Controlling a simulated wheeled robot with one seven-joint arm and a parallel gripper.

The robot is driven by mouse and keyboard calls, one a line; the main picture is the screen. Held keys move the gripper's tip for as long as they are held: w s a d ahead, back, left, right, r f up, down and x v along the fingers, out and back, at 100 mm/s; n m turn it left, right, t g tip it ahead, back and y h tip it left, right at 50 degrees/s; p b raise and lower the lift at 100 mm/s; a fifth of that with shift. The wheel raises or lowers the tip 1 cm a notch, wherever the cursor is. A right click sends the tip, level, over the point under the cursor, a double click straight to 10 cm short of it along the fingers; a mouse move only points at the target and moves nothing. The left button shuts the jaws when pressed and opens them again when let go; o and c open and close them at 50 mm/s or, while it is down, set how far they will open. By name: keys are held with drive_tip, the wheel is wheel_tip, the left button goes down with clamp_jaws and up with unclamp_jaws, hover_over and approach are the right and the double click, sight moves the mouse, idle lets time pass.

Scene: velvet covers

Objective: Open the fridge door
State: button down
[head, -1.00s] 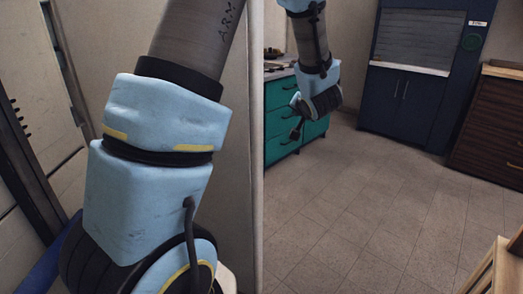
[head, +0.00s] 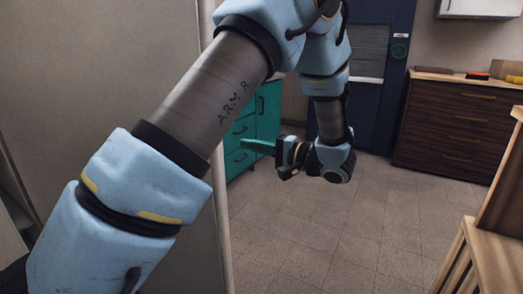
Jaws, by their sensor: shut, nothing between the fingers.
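A tall pale panel (head: 120,90) with a light vertical edge fills the left side of the head view. It may be the fridge or its door, but no handle shows on it and I cannot tell whether it is open. My arm crosses in front of it and hides part of it. My gripper (head: 284,160) is small and dark, at the end of the arm, in front of the teal drawers and to the right of the panel edge. It is shut, with nothing seen in it, and apart from the panel.
Teal drawers (head: 240,130) stand behind the gripper. A dark blue cabinet (head: 385,110) with a grey shutter is at the back. Brown drawers (head: 455,130) stand at the right. Wooden furniture (head: 490,260) is close at lower right. The tiled floor (head: 330,235) between is clear.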

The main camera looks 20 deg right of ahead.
drive_tip(key=a, duration=0.4)
drive_tip(key=shift+s+a+b, duration=0.3)
drive_tip(key=shift+s+b, duration=0.05)
